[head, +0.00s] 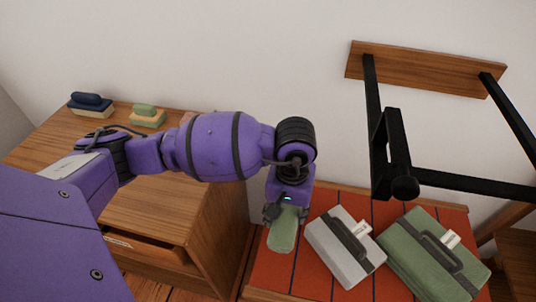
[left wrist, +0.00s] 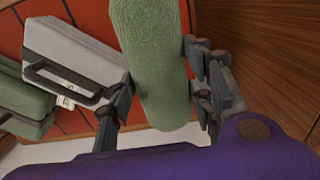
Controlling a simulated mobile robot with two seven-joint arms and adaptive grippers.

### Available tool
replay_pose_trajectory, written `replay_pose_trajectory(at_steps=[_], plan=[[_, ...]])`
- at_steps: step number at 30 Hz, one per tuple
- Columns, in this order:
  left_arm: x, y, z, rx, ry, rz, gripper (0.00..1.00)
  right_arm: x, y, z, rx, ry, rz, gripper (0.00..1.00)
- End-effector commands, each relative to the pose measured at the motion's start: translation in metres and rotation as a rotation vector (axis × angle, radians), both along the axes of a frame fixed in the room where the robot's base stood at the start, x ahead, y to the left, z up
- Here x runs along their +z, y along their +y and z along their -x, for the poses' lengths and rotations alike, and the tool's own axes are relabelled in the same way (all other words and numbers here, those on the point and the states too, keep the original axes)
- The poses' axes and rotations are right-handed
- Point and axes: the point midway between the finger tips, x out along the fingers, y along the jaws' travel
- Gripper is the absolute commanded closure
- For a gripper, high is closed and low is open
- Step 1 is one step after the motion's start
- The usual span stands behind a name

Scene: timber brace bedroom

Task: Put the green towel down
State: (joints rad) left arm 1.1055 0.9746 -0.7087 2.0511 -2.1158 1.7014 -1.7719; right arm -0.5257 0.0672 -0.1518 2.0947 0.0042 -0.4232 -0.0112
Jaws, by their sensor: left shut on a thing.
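The green towel (head: 283,232) is a rolled, fuzzy light-green bundle. My left gripper (head: 286,213) is shut on it, over the left part of the orange-red striped surface. In the left wrist view the towel (left wrist: 155,65) stands between the two fingers of the left gripper (left wrist: 162,85), which touch or nearly touch its sides. I cannot tell whether the towel's underside touches the surface. My right gripper is not in view.
A grey case (head: 343,248) lies just right of the towel, and a green case (head: 425,255) lies farther right. A wooden cabinet (head: 150,200) with a slightly open drawer stands left. A black-framed wall rack (head: 390,150) juts out above. Striped surface (head: 275,275) shows bare in front.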

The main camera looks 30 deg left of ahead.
Motion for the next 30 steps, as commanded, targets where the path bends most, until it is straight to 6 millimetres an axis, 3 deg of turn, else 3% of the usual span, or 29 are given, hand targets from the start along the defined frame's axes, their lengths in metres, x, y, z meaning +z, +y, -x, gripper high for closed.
replay_pose_trajectory(at_steps=[10,18,25,30], plan=[[-0.005,-0.003,-0.009,0.010,-0.007,0.002,0.81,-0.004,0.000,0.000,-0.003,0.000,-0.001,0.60],[-0.053,-0.003,-0.008,0.011,-0.004,0.002,0.81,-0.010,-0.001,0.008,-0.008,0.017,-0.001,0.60],[-0.072,-0.002,-0.008,0.010,-0.005,0.002,0.81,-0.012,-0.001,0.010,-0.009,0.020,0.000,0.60],[-0.096,-0.002,-0.008,0.011,-0.005,0.002,0.81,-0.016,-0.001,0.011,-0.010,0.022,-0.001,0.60]])
